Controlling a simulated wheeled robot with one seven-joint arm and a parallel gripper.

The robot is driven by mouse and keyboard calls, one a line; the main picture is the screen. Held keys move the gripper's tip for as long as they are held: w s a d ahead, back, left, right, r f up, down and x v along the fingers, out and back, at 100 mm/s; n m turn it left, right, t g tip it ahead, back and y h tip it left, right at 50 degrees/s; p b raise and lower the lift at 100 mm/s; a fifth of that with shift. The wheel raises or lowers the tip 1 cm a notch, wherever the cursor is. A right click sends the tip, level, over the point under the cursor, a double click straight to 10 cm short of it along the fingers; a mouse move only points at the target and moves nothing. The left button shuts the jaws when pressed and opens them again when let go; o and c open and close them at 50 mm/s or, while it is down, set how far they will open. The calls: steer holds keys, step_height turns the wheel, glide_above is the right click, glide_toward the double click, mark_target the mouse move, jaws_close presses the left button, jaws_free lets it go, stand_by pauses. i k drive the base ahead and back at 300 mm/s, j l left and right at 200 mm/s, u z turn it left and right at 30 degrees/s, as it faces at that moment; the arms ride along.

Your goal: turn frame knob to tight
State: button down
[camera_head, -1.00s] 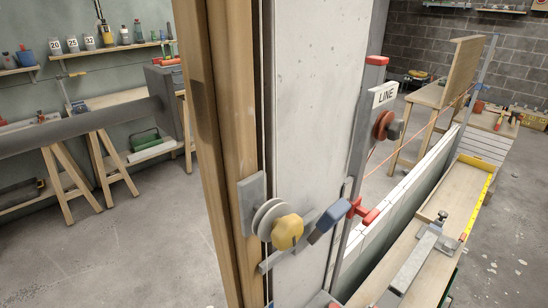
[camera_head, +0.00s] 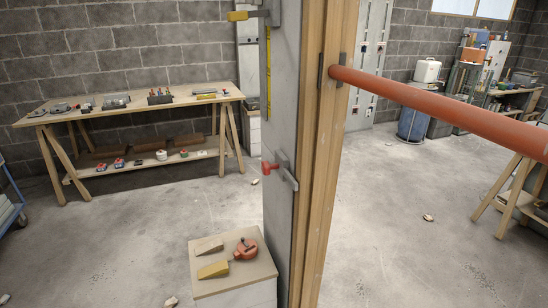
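The upright wooden frame post (camera_head: 322,150) stands near the middle of the head view, with a grey panel edge (camera_head: 281,110) along its left side. A small clamp with a red handle (camera_head: 269,167) is fixed low on this side, its grey bar (camera_head: 286,172) reaching to the panel. A yellow-ended grey fitting (camera_head: 238,16) sticks out at the top. The round yellow knob on a pale disc seen earlier is not in this view, so its setting cannot be read. My gripper is not in view.
An orange-red pole (camera_head: 440,108) runs from a plate on the post to the right edge. A small box stand (camera_head: 230,283) with wedges and a red tape measure (camera_head: 246,248) stands at the post's foot. A workbench (camera_head: 140,103) stands at back left. Floor is open on both sides.

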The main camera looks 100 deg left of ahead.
mark_target(266, 168)
steer(key=u, duration=2.35)
